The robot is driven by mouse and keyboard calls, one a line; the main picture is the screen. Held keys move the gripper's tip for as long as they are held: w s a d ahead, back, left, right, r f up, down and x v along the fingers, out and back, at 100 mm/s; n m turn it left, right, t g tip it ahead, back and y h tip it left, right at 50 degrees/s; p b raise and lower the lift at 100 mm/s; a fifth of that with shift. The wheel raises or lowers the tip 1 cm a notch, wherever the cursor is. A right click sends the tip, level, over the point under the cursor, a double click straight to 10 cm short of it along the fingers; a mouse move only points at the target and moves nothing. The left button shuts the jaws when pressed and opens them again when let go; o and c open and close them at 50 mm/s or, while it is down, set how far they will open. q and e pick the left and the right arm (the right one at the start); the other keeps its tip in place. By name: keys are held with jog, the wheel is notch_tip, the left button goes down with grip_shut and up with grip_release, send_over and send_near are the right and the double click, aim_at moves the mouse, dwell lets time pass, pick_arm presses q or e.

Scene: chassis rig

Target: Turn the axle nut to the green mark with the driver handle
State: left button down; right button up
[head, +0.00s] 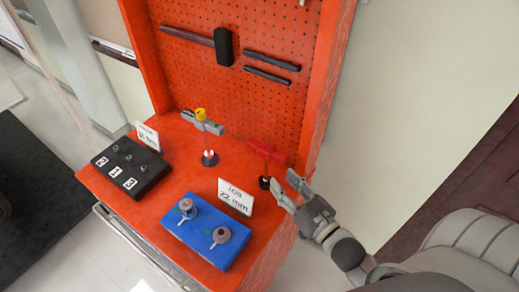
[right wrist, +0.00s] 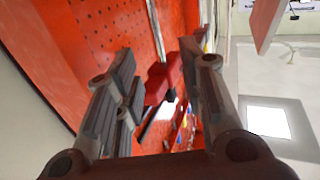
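A red T-shaped handle (head: 267,152) stands upright near the back right of the orange bench, a dark piece (head: 264,183) at its foot. My right gripper (head: 283,188) is open beside it, at the bench's right edge. In the right wrist view the red handle (right wrist: 164,82) shows between the open fingers (right wrist: 160,88), with gaps on both sides. A blue block (head: 207,252) at the front carries two round metal nuts, the left one (head: 186,205) and the right one (head: 221,235), each with a small pointer. Tiny green marks show near them. My left gripper is out of view.
A black block (head: 146,187) labelled 2, 1, 3 holds small sockets at left. A grey tool with a yellow top (head: 201,114) stands at the back. Signs read "JOB 22 mm" (head: 235,197) and another, unclear (head: 147,136). A pegboard (head: 270,107) closes off the rear.

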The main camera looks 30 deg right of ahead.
jog(key=w, duration=0.1)
jog(key=p, duration=0.2)
send_over(266, 179)
jog(key=shift+w+d+f, duration=0.1)
jog(key=shift+w+f, duration=0.2)
jog(key=shift+w, duration=0.1)
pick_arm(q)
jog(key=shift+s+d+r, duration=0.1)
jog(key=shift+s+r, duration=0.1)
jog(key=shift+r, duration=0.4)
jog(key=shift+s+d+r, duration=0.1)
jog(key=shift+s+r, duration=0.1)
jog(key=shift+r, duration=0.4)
pick_arm(e)
jog(key=shift+s, duration=0.1)
jog(key=shift+r, duration=0.1)
grip_shut()
